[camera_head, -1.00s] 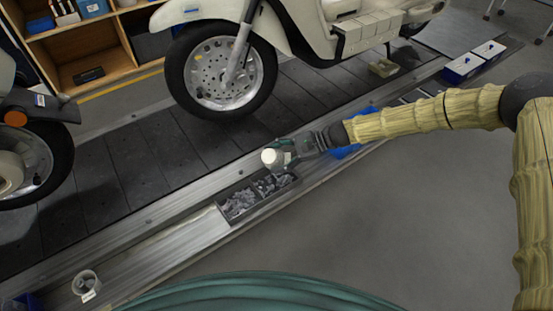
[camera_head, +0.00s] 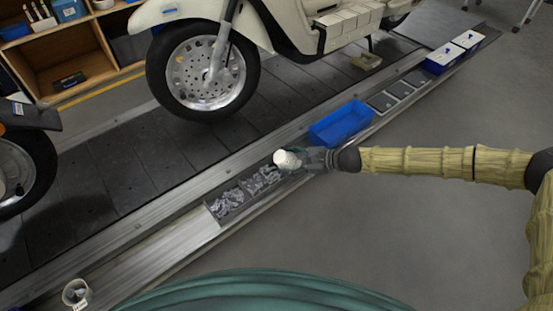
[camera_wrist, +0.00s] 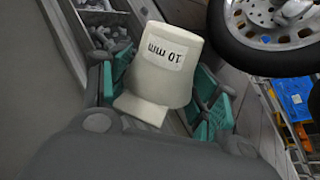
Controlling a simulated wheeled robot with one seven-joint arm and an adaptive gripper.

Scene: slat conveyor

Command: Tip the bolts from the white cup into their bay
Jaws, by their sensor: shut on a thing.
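My gripper (camera_head: 308,160) is shut on the white cup (camera_head: 287,159), which is tilted in the head view. In the wrist view the cup (camera_wrist: 158,75) sits between the teal finger pads of my gripper (camera_wrist: 158,95), its "10 mm" label upside down. The cup is just above the right end of a long grey tray (camera_head: 208,211) set in the conveyor's edge. Grey metal pieces (camera_head: 230,201) lie in the tray's bays, and more pieces (camera_head: 262,180) lie nearer the cup. The cup's inside is hidden, so I cannot tell whether it holds bolts.
A second labelled cup (camera_head: 76,292) stands at lower left on the metal edge. A blue bin (camera_head: 341,122) is to the right of my gripper, with flat dark plates (camera_head: 390,98) beyond it. A cream scooter (camera_head: 215,70) stands on the slats (camera_head: 150,150) behind.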

